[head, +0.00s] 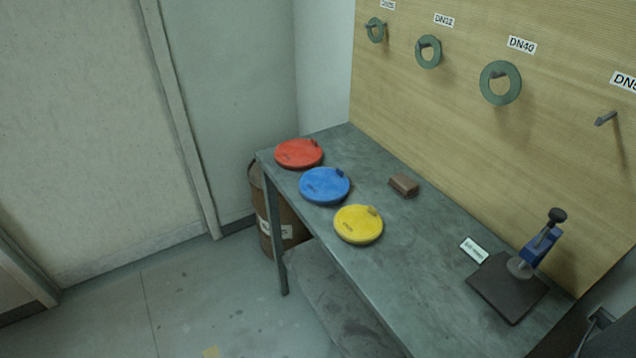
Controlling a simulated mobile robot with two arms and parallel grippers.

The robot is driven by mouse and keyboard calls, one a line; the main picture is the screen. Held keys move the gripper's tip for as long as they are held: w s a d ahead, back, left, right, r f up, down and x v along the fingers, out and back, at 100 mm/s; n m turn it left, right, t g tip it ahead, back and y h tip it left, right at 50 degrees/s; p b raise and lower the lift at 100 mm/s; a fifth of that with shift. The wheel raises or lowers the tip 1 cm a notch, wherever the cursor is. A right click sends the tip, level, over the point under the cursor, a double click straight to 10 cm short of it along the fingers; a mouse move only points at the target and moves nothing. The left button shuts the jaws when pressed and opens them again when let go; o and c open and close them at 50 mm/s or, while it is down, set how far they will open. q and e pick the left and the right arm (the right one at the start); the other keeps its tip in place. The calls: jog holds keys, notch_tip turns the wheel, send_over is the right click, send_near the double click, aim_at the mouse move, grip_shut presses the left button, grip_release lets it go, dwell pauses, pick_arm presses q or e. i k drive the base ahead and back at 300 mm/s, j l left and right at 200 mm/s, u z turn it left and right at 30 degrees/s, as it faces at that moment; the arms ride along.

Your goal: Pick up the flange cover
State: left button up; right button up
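Three round flange covers lie flat in a row along the front edge of the grey bench (420,270). The red cover (298,154) is at the far left end. The blue cover (324,187) is in the middle. The yellow cover (357,226) is nearest. Each has a small raised tab near its rim. The covers are apart from each other. Neither of my grippers shows in the head view.
A brown block (404,186) lies behind the covers. A dark plate with a blue clamp tool (540,245) stands at the right, beside a small label (474,250). Green rings (500,83) hang on the wooden board (570,150).

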aim_at(297, 153)
jog(key=i+j, duration=0.5)
jog(key=i+j+z, duration=0.45)
jog(key=z, duration=0.25)
jog(key=i+j+z, duration=0.1)
jog(key=j+z, duration=0.2)
jog(key=j, duration=0.15)
